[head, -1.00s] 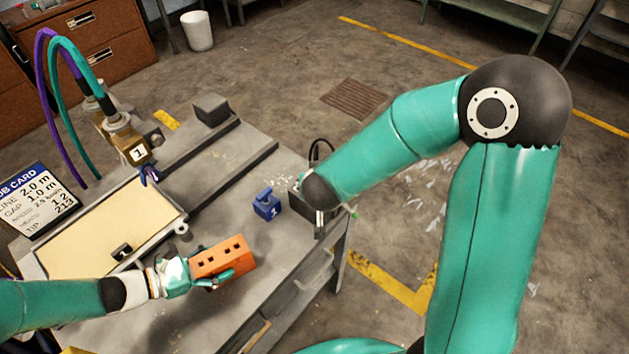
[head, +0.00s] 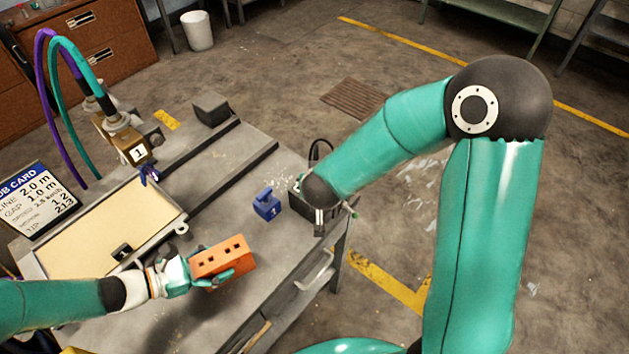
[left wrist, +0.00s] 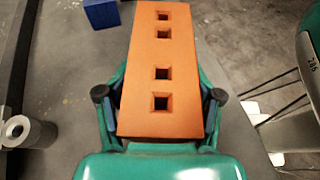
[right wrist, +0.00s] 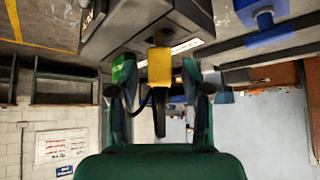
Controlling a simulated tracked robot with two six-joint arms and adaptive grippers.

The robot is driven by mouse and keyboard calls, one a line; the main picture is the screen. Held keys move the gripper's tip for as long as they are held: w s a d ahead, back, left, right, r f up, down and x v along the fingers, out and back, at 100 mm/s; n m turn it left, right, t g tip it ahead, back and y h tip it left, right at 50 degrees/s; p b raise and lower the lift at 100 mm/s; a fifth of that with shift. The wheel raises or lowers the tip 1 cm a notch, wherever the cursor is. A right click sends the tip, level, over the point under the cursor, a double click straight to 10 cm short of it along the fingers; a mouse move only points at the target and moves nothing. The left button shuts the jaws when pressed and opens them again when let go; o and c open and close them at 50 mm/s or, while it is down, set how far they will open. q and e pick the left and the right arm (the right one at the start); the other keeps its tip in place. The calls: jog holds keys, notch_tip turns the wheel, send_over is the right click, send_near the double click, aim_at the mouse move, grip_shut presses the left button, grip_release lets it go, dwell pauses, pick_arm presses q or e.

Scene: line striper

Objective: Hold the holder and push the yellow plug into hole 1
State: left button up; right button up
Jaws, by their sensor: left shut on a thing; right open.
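The orange holder (head: 222,260), a block with a row of several square holes, is gripped by my left gripper (head: 226,276) above the workbench. In the left wrist view the holder (left wrist: 160,45) lies between the two fingers, holes facing the camera; no hole numbers are readable. In the right wrist view the yellow plug (right wrist: 159,68) is between the spread fingers of my right gripper (right wrist: 158,91), beside a dark box (right wrist: 125,25). The gripper is open around it; I cannot tell whether it touches. In the head view the yellow plug is hidden by my right arm.
A green piece (right wrist: 122,70) is left of the yellow plug. A tan tray (head: 105,235) and a job card (head: 38,198) lie left. Raised rails cross the bench.

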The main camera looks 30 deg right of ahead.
jog(key=shift+c, duration=0.2)
grip_shut()
jog(key=shift+r, duration=0.7)
jog(key=shift+r, duration=0.85)
